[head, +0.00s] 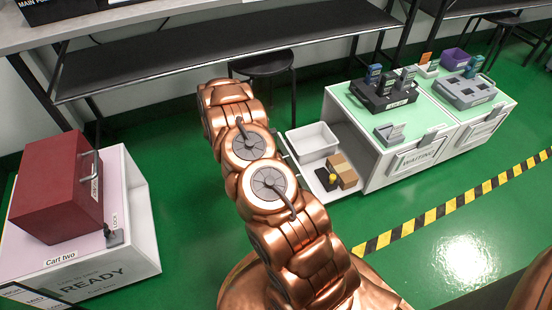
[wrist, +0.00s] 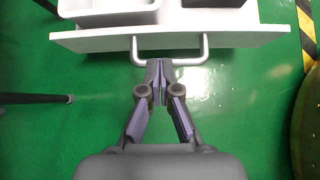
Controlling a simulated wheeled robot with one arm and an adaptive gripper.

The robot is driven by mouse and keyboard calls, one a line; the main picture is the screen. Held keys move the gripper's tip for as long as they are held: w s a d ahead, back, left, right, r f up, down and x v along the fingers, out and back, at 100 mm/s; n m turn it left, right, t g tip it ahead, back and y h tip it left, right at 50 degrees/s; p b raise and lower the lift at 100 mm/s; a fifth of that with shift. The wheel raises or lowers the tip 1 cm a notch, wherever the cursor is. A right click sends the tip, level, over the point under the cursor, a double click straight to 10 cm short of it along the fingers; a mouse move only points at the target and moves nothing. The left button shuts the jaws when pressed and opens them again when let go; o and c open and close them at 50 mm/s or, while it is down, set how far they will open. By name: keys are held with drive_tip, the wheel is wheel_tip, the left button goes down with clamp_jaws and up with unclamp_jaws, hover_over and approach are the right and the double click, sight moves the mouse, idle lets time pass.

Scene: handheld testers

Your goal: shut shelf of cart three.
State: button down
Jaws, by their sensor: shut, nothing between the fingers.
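A white shelf (head: 311,172) is slid out of the left side of the cart marked WAITING (head: 372,178). No cart number is readable on this cart. In the wrist view the shelf's white front panel (wrist: 235,38) carries a grey U-shaped handle (wrist: 188,62). In the head view my gripper is hidden behind my arm.
The shelf holds a white bin (head: 311,142), brown boxes (head: 343,171) and a yellow-topped black item (head: 327,179). Cart two (head: 145,225), with a red case (head: 55,190), stands left. A black stool (head: 264,66) is behind. Green floor is open around yellow-black tape (head: 430,217).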

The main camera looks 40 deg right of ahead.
sight(293, 162)
drive_tip(key=b+x, duration=0.2)
drive_tip(key=x, duration=0.4)
drive_tip(key=shift+s+d+f, duration=0.1)
drive_tip(key=shift+s+f, duration=0.05)
drive_tip(key=shift+f, duration=0.15)
drive_tip(key=shift+s+d+f, duration=0.1)
drive_tip(key=shift+d+f, duration=0.15)
drive_tip(key=shift+d, duration=0.15)
drive_tip(key=shift+d+r, duration=0.1)
